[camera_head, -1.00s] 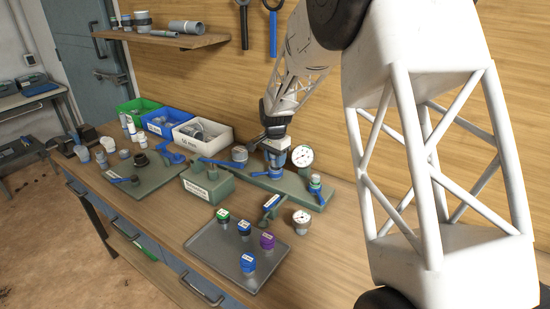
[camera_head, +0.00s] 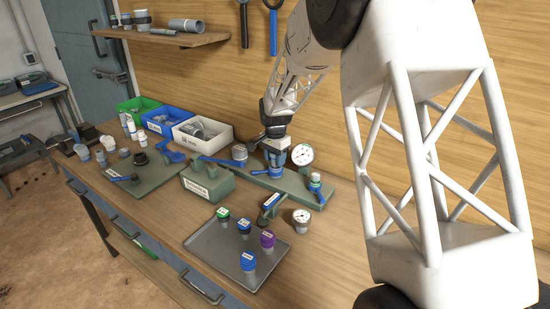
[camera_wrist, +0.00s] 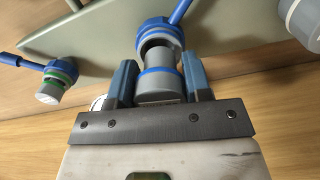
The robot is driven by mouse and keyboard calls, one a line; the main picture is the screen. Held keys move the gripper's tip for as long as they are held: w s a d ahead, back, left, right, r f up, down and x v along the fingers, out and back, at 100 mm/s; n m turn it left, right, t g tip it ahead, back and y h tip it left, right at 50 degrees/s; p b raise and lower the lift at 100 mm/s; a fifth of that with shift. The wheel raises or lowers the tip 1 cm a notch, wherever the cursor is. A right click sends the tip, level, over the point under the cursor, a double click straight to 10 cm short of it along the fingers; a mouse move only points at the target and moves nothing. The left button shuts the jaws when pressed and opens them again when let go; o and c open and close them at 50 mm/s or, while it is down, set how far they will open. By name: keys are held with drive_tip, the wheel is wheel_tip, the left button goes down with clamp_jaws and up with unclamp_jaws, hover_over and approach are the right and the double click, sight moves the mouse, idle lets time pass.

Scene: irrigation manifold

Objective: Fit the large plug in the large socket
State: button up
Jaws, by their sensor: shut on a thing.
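My gripper (camera_head: 277,158) is over the green manifold base (camera_head: 295,188) in the head view. In the wrist view its two blue fingers (camera_wrist: 158,84) are shut on the large plug (camera_wrist: 158,91), a grey cylinder with a blue band. The large socket (camera_wrist: 160,24), with a blue collar and blue lever, is just beyond the plug's far end. The plug is roughly in line with it and overlaps its rim in the picture; I cannot tell whether it touches or enters. In the head view the socket's blue lever (camera_head: 261,172) shows beside the gripper, which mostly hides the plug.
A gauge (camera_head: 302,155) and a smaller blue-levered fitting (camera_head: 316,184) stand close right of the gripper. A green block (camera_head: 207,184) is left. A grey tray (camera_head: 213,249) with several capped plugs lies in front. Bins (camera_head: 202,133) stand behind. Bare wood is at the front right.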

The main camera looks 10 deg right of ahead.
drive_tip(key=shift+f, duration=0.8)
idle(0.9)
